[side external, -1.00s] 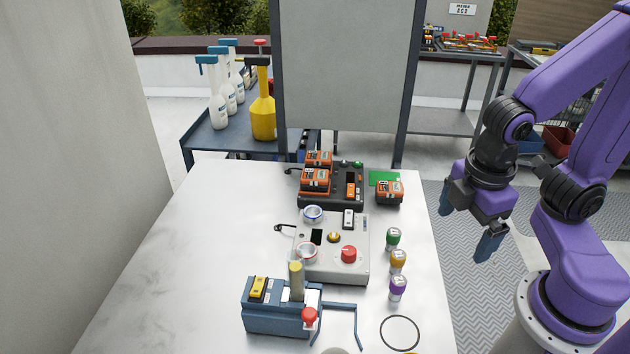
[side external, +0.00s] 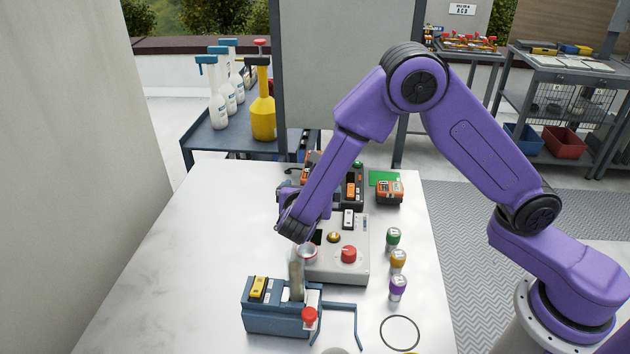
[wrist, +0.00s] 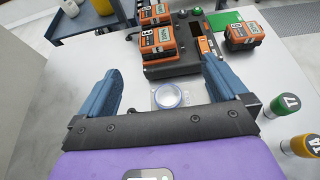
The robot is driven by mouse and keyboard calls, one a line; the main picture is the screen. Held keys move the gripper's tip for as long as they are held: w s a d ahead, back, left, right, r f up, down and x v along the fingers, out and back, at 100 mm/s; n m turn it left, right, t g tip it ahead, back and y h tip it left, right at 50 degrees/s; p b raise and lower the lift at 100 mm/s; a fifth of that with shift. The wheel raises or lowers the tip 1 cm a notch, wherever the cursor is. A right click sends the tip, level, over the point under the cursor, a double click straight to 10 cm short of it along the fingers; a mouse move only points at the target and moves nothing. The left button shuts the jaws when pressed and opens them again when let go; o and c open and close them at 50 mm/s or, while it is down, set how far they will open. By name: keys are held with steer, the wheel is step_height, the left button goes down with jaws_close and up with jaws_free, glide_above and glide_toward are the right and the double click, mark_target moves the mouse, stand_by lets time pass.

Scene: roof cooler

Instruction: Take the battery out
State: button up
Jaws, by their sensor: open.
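Two orange-and-black batteries sit on the left side of a dark charger-like unit (wrist: 172,69) in the wrist view, one battery farther (wrist: 153,14) and one nearer (wrist: 158,44). A third orange battery (side external: 389,191) sits by a green pad at the right; it also shows in the wrist view (wrist: 243,35). My gripper (wrist: 160,70) is open and empty, its blue fingers spread short of the dark unit, with the nearer battery ahead between them. In the side view my arm hides most of the two left batteries.
A grey control box (side external: 358,275) with a red knob stands nearer, and a blue fixture (side external: 275,318) with a lever nearer still. Green, amber and purple capped pieces (side external: 397,288) line the right. The table's left is clear.

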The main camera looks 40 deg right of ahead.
steer(key=x, duration=1.2)
steer(key=shift+w, duration=0.25)
steer(key=shift+x, duration=2.6)
steer(key=shift+w+a+r, duration=0.1)
steer(key=shift+w+a, duration=0.05)
steer(key=c, duration=1.2)
steer(key=shift+c, duration=0.8)
steer(key=shift+r, duration=0.15)
